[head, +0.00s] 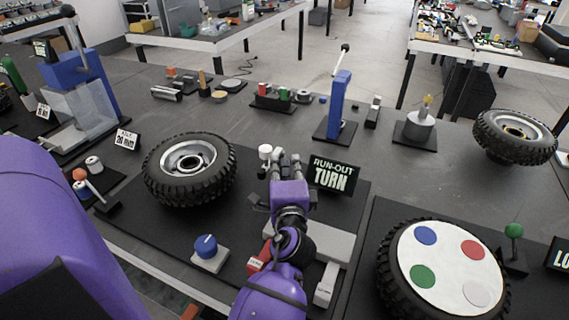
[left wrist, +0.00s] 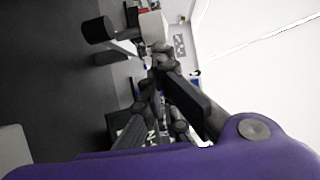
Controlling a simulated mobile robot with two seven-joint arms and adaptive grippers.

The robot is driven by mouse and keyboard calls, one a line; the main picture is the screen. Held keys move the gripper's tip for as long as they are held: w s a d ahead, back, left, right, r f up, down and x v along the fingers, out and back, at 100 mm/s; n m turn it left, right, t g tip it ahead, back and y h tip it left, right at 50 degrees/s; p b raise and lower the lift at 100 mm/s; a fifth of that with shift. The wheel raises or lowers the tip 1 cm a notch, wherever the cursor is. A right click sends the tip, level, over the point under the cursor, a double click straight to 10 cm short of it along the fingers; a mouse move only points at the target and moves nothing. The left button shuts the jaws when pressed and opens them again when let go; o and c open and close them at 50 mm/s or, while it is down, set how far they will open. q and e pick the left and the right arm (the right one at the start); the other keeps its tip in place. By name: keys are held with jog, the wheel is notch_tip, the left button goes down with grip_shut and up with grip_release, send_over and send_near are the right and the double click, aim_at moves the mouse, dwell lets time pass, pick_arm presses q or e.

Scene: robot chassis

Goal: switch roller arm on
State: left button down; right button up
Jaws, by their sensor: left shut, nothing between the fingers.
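My left gripper (head: 286,160) is shut and empty, above the dark mat in the middle of the head view. Just left of its fingertips is a small white roller-like piece (head: 265,152), which may be part of the roller arm; I cannot tell whether they touch. In the left wrist view the gripper fingers (left wrist: 165,95) show close up, and a black cylinder (left wrist: 98,30) joined to a pale block (left wrist: 150,27) lies beyond them. The gripper and arm hide part of the grey fixture (head: 335,242). My right gripper is not in view.
A tyre (head: 190,165) lies left of the gripper, and a "RUN-OUT TURN" sign (head: 331,174) stands close on its right. A blue knob (head: 206,246) and a red switch (head: 258,258) are nearer. A tyre with coloured discs (head: 447,262) is at right.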

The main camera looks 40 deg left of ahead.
pick_arm(q)
jog(key=shift+a, duration=0.2)
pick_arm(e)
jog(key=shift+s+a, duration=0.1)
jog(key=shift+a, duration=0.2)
pick_arm(q)
jog(key=shift+d, duration=0.1)
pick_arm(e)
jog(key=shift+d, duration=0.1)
pick_arm(q)
jog(key=shift+s+a+r+m+t+h+p, duration=0.1)
jog(key=shift+s+a+m+t+h+p, duration=0.25)
jog(key=shift+p, duration=0.35)
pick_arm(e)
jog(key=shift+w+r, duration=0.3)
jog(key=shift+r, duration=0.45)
pick_arm(q)
jog(key=shift+s+a+m+t+h+p, duration=0.1)
jog(key=shift+a+m+t+h+p, duration=0.15)
jog(key=shift+m+h+p, duration=0.15)
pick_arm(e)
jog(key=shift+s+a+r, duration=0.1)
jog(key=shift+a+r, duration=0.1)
